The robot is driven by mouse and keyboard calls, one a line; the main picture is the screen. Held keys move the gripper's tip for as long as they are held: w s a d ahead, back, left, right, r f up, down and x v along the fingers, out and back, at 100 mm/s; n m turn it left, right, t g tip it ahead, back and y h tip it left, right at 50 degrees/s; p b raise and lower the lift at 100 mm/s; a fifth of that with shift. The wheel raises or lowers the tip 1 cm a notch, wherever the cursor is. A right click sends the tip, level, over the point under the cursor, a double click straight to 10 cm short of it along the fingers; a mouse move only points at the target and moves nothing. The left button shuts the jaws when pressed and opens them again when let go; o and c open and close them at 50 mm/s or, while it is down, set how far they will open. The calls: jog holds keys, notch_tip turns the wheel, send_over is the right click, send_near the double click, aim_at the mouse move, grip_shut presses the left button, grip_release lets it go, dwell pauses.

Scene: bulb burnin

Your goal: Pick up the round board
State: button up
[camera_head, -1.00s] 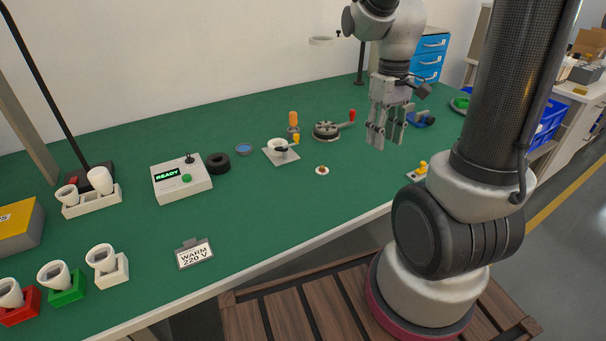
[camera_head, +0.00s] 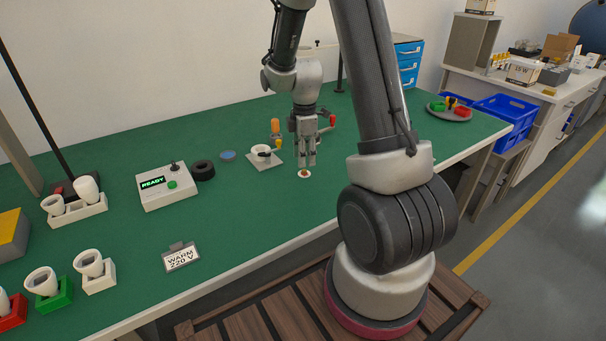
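The round board (camera_head: 304,176) is a small white disc with a reddish part on its middle. It lies on the green bench top near the front edge. My gripper (camera_head: 306,163) points straight down just above and behind it in the picture. Its fingers look a little apart with nothing seen between them, so it looks open. I cannot tell whether the fingertips touch the board's raised part.
A white socket plate (camera_head: 258,161) and an orange-handled tool (camera_head: 275,128) stand left of my gripper. Further left are a black ring (camera_head: 203,170) and the READY box (camera_head: 158,196). A grey tray (camera_head: 437,112) with coloured parts stands right.

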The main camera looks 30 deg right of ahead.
aim_at(304, 170)
notch_tip(304, 170, down, 5)
jog(key=shift+w+d+r, duration=0.1)
jog(key=shift+w, duration=0.05)
jog(key=c, duration=0.8)
